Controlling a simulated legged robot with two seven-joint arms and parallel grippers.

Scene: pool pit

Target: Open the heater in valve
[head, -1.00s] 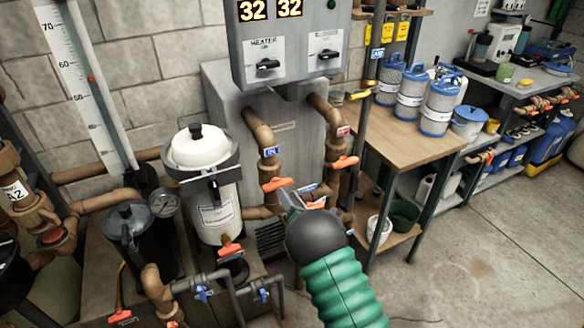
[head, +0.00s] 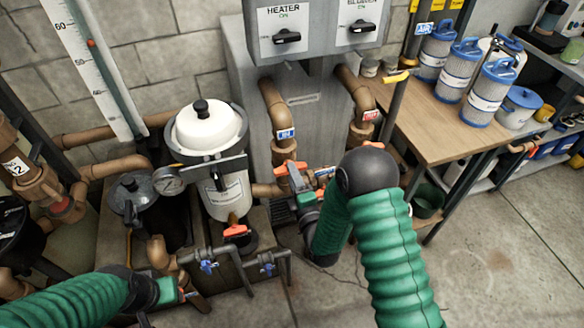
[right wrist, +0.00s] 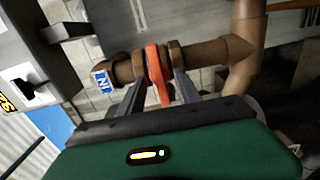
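The heater in valve is an orange handle (head: 282,169) on the brown pipe under the blue IN label (head: 286,134). It also shows in the right wrist view (right wrist: 156,72), with the IN label (right wrist: 102,80) beside it. My right gripper (head: 298,174) is at this handle. In the right wrist view its two fingers (right wrist: 157,92) are apart, one on each side of the handle, with gaps showing. My green right arm hides part of the pipes behind. My left gripper (head: 178,292) is low at the left, far from the valve; its fingers are too small to read.
The red-labelled pipe (head: 362,105) stands to the right of the IN pipe. A wooden bench (head: 440,130) with blue-capped cartridges is at the right. The floor at front right is clear.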

